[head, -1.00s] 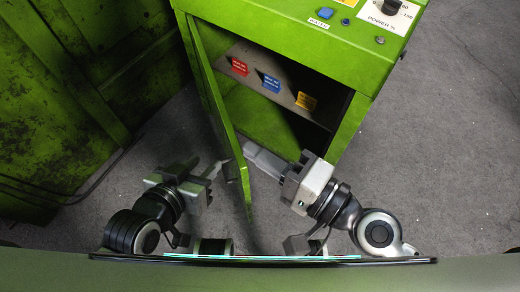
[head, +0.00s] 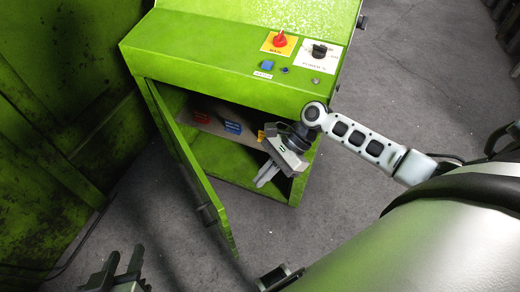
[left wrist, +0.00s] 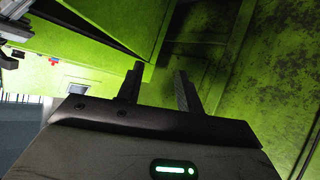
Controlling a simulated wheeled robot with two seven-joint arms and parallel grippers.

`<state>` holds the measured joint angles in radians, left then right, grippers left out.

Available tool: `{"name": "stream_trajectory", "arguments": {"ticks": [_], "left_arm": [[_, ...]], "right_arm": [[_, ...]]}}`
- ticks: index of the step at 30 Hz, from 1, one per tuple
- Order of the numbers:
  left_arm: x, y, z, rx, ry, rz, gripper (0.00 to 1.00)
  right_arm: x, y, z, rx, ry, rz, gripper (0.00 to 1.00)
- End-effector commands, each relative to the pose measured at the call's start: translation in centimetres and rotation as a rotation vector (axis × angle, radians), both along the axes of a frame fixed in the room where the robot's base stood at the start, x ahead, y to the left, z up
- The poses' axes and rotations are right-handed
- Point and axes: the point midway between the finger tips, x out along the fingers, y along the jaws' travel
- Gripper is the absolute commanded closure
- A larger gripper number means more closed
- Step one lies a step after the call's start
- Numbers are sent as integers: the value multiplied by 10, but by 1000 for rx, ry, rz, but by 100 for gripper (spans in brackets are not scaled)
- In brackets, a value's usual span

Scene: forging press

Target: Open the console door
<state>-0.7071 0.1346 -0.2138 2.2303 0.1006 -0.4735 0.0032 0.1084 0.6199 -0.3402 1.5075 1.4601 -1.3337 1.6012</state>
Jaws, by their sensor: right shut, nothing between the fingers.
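The green console (head: 225,75) stands in the middle of the head view. Its door (head: 192,165) is hinged at the left and stands ajar at a wide angle, with the compartment showing behind it. My right gripper (head: 264,180) is shut and empty, in front of the right part of the opening, to the right of the door and apart from it. My left gripper (head: 126,256) is low at the left, outside the door, with its fingers apart and nothing between them. Its open fingers also show in the left wrist view (left wrist: 159,72).
Inside the compartment are a red label (head: 200,116) and a blue label (head: 232,127). A red knob (head: 280,39) and a black knob (head: 319,50) sit on the console top. A large green machine wall (head: 60,110) stands at the left. Grey floor (head: 375,190) is free at the right.

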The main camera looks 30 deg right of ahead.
Motion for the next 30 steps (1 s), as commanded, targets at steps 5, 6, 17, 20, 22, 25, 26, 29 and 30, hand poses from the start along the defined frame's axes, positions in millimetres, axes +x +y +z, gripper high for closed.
{"name": "stream_trajectory", "arguments": {"ticks": [5,6,17,20,22,25,26,29,30], "left_arm": [[1,-1,-5,0,-12,-2,64],[2,-1,-4,0,-15,-4,64],[1,-2,0,0,-23,-9,64],[0,-2,-1,1,-20,-9,64],[0,-2,-1,1,-19,-9,64],[0,-2,-2,2,-18,-9,64],[-1,-2,-2,0,-17,-10,64],[-1,-2,-2,0,-17,-10,64],[-1,-2,-1,1,-16,-10,64]], "right_arm": [[-1,32,-30,3,0,4,100],[-1,39,-35,4,-1,4,100],[-3,81,-40,-1,-5,5,100],[-4,84,-40,-1,-5,3,100],[-4,85,-40,-1,-5,3,100],[-4,85,-40,-1,-4,4,100],[-4,85,-40,-1,-4,4,100],[-4,85,-40,-1,-4,4,100],[-4,85,-39,0,-4,3,100]]}}
